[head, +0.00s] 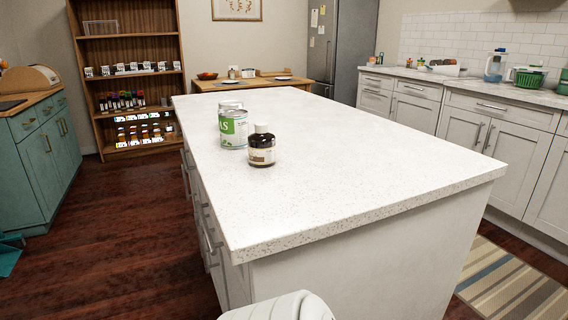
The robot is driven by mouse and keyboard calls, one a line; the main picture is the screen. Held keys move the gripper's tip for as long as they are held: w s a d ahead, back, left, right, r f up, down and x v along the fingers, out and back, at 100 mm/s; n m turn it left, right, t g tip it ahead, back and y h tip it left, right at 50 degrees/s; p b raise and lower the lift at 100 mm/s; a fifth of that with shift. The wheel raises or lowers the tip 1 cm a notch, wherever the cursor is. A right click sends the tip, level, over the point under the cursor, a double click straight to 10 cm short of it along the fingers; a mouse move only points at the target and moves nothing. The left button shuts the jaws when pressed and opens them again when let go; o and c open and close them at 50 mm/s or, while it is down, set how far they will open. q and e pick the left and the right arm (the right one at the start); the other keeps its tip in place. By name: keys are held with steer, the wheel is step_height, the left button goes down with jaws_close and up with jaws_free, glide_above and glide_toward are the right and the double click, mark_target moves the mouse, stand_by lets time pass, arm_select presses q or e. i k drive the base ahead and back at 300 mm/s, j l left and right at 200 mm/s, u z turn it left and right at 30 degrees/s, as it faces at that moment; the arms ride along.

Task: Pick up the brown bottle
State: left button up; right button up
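The brown bottle (262,150) stands upright on the white speckled island counter (350,170), near its left side. It is dark brown with a white cap and a pale label. It stands in front of a green and white can (233,130), and I cannot tell whether the two touch. Neither of my grippers shows in the head view.
A second can (230,104) stands behind the green one. The counter is clear to the right and in front of the bottle. Teal cabinets (45,150) stand at the left, a wooden shelf (90,90) behind, and white cabinets (480,130) at the right.

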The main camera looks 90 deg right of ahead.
mark_target(262, 144)
steer(key=z, duration=1.75)
